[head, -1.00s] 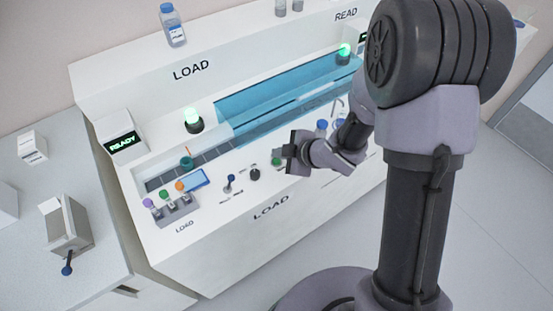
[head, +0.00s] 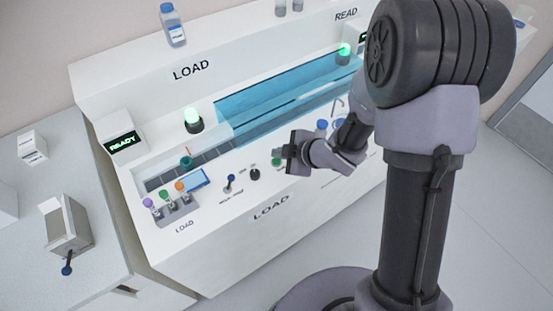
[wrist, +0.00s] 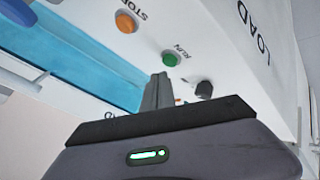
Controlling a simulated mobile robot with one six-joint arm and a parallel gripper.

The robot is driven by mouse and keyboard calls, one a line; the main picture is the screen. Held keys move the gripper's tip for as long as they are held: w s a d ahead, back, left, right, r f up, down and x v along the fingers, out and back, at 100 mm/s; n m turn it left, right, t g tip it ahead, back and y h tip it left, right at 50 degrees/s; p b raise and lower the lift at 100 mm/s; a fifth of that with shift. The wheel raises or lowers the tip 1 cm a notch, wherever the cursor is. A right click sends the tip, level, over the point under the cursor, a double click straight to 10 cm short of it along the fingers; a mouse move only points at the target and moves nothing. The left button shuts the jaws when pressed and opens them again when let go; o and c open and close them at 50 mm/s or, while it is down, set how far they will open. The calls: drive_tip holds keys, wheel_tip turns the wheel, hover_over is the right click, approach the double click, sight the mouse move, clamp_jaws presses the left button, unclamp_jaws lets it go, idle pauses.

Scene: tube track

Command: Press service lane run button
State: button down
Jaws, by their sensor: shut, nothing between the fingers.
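The green button (wrist: 171,59) with the word RUN beside it is in the upper middle of the wrist view. In the head view the green button (head: 276,162) shows just left of my gripper (head: 281,152), on the white front panel. My gripper is shut and empty. In the wrist view its fingertips (wrist: 160,78) point at the panel close below the green button, with a small gap in the picture. I cannot tell whether they touch the panel. No service lane wording is readable.
An orange STOP button (wrist: 126,21) and a black knob (wrist: 204,90) flank the green button. A clear blue cover (head: 245,115) lies behind.

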drive_tip(key=shift+f+b, duration=0.3)
drive_tip(key=shift+f, duration=0.1)
